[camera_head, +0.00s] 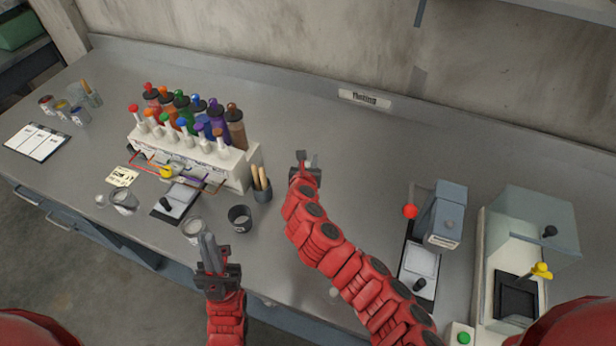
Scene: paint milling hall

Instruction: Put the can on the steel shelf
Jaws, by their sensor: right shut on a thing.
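My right gripper (307,164) is over the middle of the grey bench, shut on a small greyish thing that its fingers mostly hide; I cannot tell whether it is a can. My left gripper (211,248) is over the front edge, its fingers close together with nothing visible between them. A pale open can (194,231) stands just behind the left gripper. A similar pale can (123,202) stands further left. A dark open cup (240,218) stands between the two grippers. A shelf edge (570,11) shows at the top right; its steel make is not certain.
A white rack (240,168) holds several coloured bottles. A dark holder with wooden sticks (262,188) stands beside it. A bench device with a red knob (447,217) and a pale box-shaped machine (533,225) stand at the right. The bench's back middle is clear.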

